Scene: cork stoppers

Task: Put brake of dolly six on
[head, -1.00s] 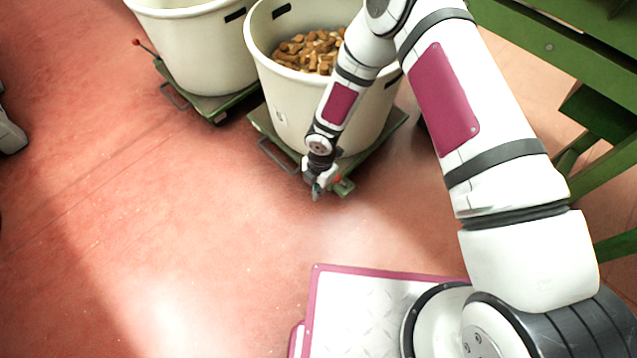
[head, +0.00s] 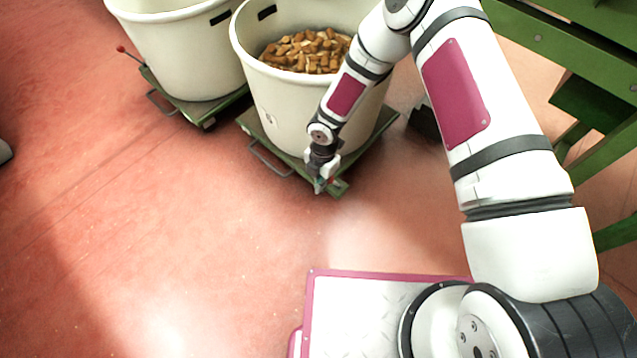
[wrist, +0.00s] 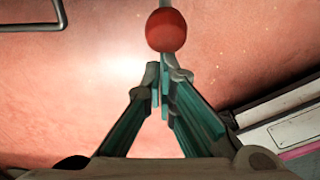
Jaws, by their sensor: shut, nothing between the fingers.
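A green dolly (head: 375,137) carries a cream tub (head: 285,105) full of cork pieces. No readable number shows on it. My gripper (head: 319,187) is low at the dolly's front corner, its fingers pointing down. In the wrist view my gripper (wrist: 160,80) has its fingertips together with nothing between them. A round red knob (wrist: 166,30) shows just beyond the fingertips, on a thin stem partly hidden by them. I cannot tell whether the tips touch it. In the head view this knob is mostly hidden by the gripper.
A second green dolly (head: 207,113) with a cream tub (head: 180,60) stands to the left; its red-knobbed lever (head: 121,49) sticks out. A wire handle (head: 268,160) juts from the nearer dolly. Green framework (head: 570,50) stands at right. The red floor in front is clear.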

